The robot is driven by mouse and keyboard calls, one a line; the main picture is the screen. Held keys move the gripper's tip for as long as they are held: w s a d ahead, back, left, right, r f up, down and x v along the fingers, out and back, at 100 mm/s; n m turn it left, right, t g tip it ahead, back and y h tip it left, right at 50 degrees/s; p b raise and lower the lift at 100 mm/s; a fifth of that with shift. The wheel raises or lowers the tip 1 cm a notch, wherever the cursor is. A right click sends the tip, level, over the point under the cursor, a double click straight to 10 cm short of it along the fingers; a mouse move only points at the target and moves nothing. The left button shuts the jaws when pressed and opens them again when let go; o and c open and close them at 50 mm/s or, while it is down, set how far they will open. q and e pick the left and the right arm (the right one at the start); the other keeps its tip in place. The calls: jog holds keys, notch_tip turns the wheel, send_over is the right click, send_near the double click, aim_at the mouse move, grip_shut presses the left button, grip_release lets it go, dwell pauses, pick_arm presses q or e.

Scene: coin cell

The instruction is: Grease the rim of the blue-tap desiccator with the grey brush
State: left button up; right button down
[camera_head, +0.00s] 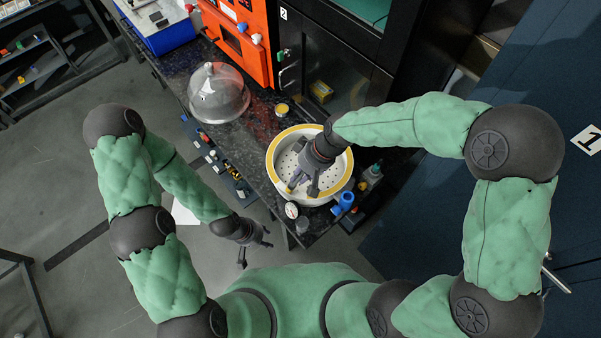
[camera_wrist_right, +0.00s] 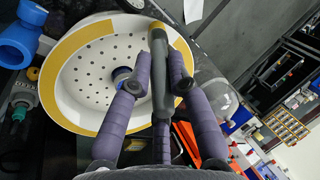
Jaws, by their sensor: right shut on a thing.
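The desiccator base is a white bowl (camera_head: 274,166) with a perforated plate and a wide rim, much of it yellow. The wrist view shows its yellow band (camera_wrist_right: 58,50) and a whiter stretch at the top. A blue tap (camera_head: 344,201) sits beside it; a blue fitting (camera_wrist_right: 18,42) shows at the wrist view's left edge. My right gripper (camera_head: 302,184) is over the bowl, its purple fingers (camera_wrist_right: 158,88) shut on the grey brush (camera_wrist_right: 159,75). The brush head overlaps the rim; contact is unclear. My left gripper (camera_head: 254,244) is open and empty, left of the table edge.
A clear dome lid (camera_head: 218,95) stands on the dark bench at the upper left. A small yellow-topped tin (camera_head: 282,109) sits behind the bowl. A round gauge (camera_head: 292,210) and small bottles crowd the near edge. An orange cabinet (camera_head: 238,45) stands behind.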

jog(key=shift+f+b, duration=0.4)
jog(key=shift+f, duration=0.15)
dwell(1.4)
jog(key=shift+r, duration=0.15)
jog(key=shift+r+p, duration=2.55)
jog(key=shift+r, duration=0.9)
